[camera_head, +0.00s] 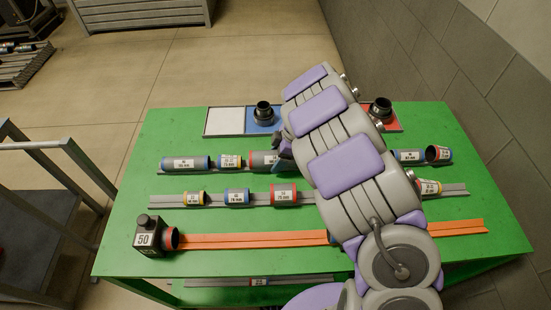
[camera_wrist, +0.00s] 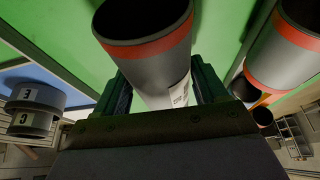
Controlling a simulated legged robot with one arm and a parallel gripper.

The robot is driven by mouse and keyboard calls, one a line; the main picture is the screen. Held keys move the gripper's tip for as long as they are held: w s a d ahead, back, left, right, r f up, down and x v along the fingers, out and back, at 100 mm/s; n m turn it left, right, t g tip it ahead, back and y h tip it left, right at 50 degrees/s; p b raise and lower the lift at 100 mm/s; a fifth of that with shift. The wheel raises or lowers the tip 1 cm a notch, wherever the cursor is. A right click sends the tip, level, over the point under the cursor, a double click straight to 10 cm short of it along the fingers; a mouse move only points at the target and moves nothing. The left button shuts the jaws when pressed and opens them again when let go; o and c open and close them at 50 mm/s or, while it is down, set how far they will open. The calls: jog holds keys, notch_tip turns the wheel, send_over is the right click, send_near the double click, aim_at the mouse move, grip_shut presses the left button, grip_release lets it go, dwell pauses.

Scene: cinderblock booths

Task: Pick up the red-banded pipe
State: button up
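A grey pipe with red bands (camera_head: 262,160) lies in the back row on the green table, at the left of my gripper (camera_head: 284,157). In the wrist view the pipe (camera_wrist: 148,52) shows its dark open end and red band, with a white label lower down. The fingers of my gripper (camera_wrist: 162,92) stand on both sides of it with little visible gap. Whether they press on it is not clear. A second red-banded pipe (camera_head: 284,194) lies in the middle row and seems to be the one at the right of the wrist view (camera_wrist: 284,48).
Blue- and yellow-banded pipes (camera_head: 187,163) share the grey rails. A black block marked 50 (camera_head: 149,236) stands at the left of the orange rail (camera_head: 235,241). Black fittings (camera_head: 263,113) stand on coloured squares at the back. A block wall (camera_head: 430,65) rises at right.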

jog(key=shift+a, duration=0.4)
jog(key=c, duration=0.4)
jog(key=shift+d, duration=0.3)
jog(key=c, duration=0.6)
